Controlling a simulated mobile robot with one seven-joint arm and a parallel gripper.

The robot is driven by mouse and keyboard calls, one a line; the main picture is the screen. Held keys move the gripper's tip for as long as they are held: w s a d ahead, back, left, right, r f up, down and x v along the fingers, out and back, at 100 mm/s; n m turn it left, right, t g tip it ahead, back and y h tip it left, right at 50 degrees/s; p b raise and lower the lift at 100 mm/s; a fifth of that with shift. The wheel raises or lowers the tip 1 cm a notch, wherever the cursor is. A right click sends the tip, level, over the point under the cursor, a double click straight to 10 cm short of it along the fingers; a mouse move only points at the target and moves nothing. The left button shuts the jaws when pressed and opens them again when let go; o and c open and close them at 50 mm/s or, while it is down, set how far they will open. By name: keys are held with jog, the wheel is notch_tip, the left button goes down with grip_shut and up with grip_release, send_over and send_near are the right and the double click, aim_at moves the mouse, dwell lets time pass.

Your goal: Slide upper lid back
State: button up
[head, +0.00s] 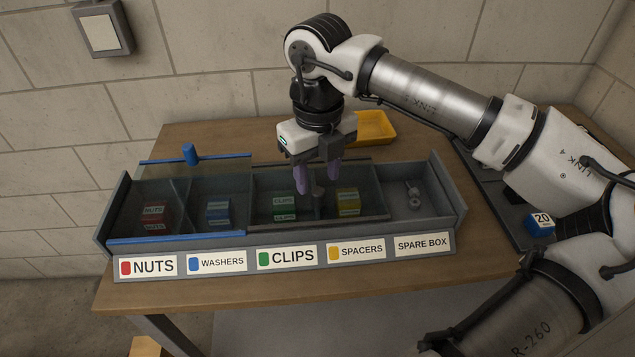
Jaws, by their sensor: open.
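A long grey box (112,222) with several compartments sits on the table. A clear lid with blue edges (178,239) and a blue knob (190,153) covers the NUTS and WASHERS compartments at the left. A second clear lid with dark edges (290,224) covers CLIPS and SPACERS, with a grey knob (318,191). Which lid lies higher is hard to tell. My gripper (329,184) is open, its purple fingers pointing down close to the grey knob. Whether they straddle or touch it cannot be told. The SPARE BOX compartment (413,212) is uncovered.
Red, blue, green and yellow labelled blocks lie under the lids. A yellow tray (375,127) stands behind the box. A blue block marked 20 (540,223) sits on a dark surface at the right. The wooden table (190,290) is clear in front of the box.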

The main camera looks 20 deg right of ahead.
aim_at(317, 190)
jog(key=shift+f, duration=2.05)
jog(key=shift+c, duration=0.5)
grip_shut()
